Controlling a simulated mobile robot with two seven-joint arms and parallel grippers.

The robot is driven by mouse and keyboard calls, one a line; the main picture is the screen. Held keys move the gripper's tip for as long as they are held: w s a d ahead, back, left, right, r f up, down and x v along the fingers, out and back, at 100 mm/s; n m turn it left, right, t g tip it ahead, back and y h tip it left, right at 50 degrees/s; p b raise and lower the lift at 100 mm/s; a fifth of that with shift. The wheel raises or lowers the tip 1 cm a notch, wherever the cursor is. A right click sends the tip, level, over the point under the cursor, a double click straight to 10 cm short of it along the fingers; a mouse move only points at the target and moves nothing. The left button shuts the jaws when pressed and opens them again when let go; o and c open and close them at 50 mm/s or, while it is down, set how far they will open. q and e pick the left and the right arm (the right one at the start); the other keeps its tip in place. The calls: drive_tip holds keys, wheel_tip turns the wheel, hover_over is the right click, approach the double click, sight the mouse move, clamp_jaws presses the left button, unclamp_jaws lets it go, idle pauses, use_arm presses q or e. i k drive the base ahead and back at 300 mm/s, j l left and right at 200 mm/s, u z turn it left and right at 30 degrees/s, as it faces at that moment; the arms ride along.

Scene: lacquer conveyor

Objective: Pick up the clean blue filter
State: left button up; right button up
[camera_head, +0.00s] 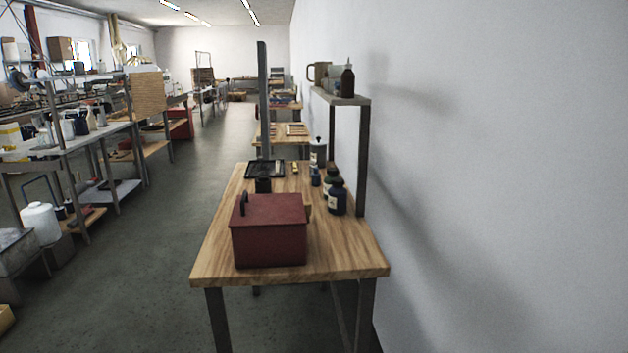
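I cannot make out a clean blue filter in the head view. A small dark-blue item (315,179) stands on the wooden table beside the dark bottles, too small to identify. A dark red box (269,232) with a closed lid and black handle sits at the table's near end; what is inside it is hidden. Neither of my grippers is in view.
The wooden table (345,262) stands against the right wall. It carries dark bottles (337,197), a black tray (264,169) and a tall dark post (263,100). A raised shelf (345,100) holds containers. Left benches (100,133) are cluttered; the floor aisle (150,250) between is clear.

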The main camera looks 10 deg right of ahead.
sight(315, 175)
drive_tip(key=u, duration=1.1)
drive_tip(key=i+j+u, duration=0.15)
drive_tip(key=i+u, duration=0.2)
drive_tip(key=i, duration=0.25)
drive_tip(key=i+u, duration=0.35)
drive_tip(key=i, duration=0.25)
drive_tip(key=i+z, duration=0.2)
drive_tip(key=i, duration=0.3)
drive_tip(key=i+j+z, duration=0.2)
drive_tip(key=i, duration=0.25)
drive_tip(key=i+z, duration=0.2)
drive_tip(key=i, duration=0.3)
drive_tip(key=i+l+z, duration=0.15)
drive_tip(key=i+z, duration=0.25)
drive_tip(key=i, duration=0.25)
drive_tip(key=i+z, duration=0.45)
drive_tip(key=i, duration=0.25)
drive_tip(key=i+u, duration=0.4)
drive_tip(key=i, duration=1.15)
drive_tip(key=i+z, duration=0.1)
drive_tip(key=z, duration=0.4)
drive_tip(key=i+z, duration=0.1)
drive_tip(key=z, duration=0.35)
drive_tip(key=i+j+z, duration=0.1)
drive_tip(key=z, duration=2.15)
